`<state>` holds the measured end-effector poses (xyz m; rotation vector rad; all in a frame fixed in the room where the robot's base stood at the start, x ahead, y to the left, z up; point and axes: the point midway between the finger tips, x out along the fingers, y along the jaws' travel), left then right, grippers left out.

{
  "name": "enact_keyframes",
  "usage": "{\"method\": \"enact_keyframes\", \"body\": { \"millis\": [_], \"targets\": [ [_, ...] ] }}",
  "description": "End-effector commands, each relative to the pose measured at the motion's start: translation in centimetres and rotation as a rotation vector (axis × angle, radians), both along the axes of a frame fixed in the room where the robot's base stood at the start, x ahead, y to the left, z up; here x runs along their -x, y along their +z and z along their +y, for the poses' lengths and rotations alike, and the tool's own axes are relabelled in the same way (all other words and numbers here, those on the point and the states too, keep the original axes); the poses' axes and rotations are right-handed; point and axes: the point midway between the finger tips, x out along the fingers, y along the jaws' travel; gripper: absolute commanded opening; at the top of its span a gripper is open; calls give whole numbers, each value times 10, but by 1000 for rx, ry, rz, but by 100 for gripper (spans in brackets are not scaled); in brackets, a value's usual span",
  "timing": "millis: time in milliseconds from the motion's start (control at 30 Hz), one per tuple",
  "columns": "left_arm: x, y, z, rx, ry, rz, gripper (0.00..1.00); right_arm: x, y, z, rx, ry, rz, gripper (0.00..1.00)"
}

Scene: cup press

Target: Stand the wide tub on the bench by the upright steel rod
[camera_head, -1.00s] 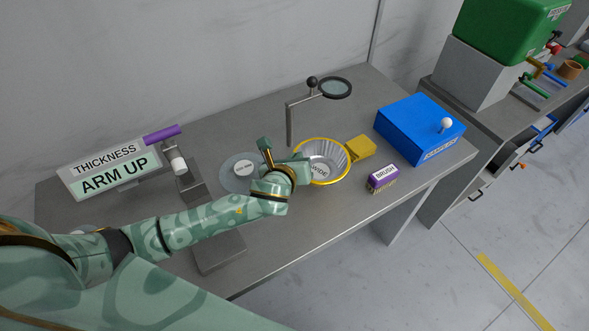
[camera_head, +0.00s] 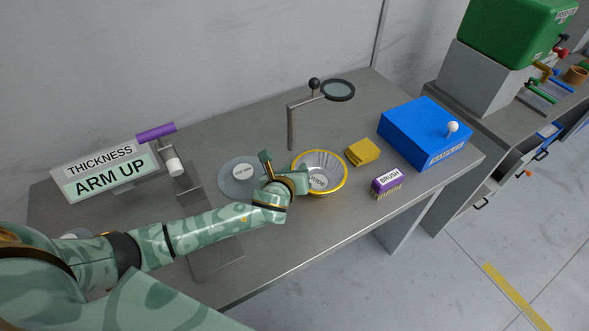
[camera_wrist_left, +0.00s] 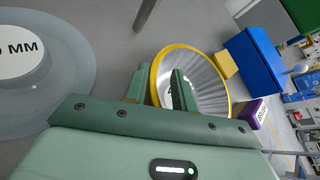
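The wide tub (camera_head: 319,160), silver and fluted with a yellow rim and a WIDE label inside, stands upright on the bench (camera_head: 310,230). It is just in front and to the right of the upright steel rod (camera_head: 292,132), which carries a lens. My left gripper (camera_head: 284,172) is at the tub's left side. In the left wrist view its fingers (camera_wrist_left: 159,88) stand apart on either side of the near rim of the tub (camera_wrist_left: 205,82), with a gap between them. The lower tub wall is partly hidden by the gripper. My right gripper is not in view.
A clear disc (camera_head: 233,187) with a label lies left of the tub. A yellow block (camera_head: 363,152), a purple brush (camera_head: 388,179) and a blue box (camera_head: 420,130) are to the right. A thickness gauge sign (camera_head: 105,172) stands at the left.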

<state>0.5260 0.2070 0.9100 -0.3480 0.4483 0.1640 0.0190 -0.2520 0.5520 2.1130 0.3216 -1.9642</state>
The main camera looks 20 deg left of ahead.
Motion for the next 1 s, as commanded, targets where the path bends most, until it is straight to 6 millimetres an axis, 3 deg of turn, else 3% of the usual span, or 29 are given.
{"method": "enact_keyframes", "body": {
  "millis": [333,733,1000],
  "targets": [
    [6,7,-1,0,-1,0,26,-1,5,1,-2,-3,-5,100],
    [83,47,-7,0,0,0,26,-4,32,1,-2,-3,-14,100],
    [106,57,-9,0,0,-1,26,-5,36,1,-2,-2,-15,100]
  ]
}}
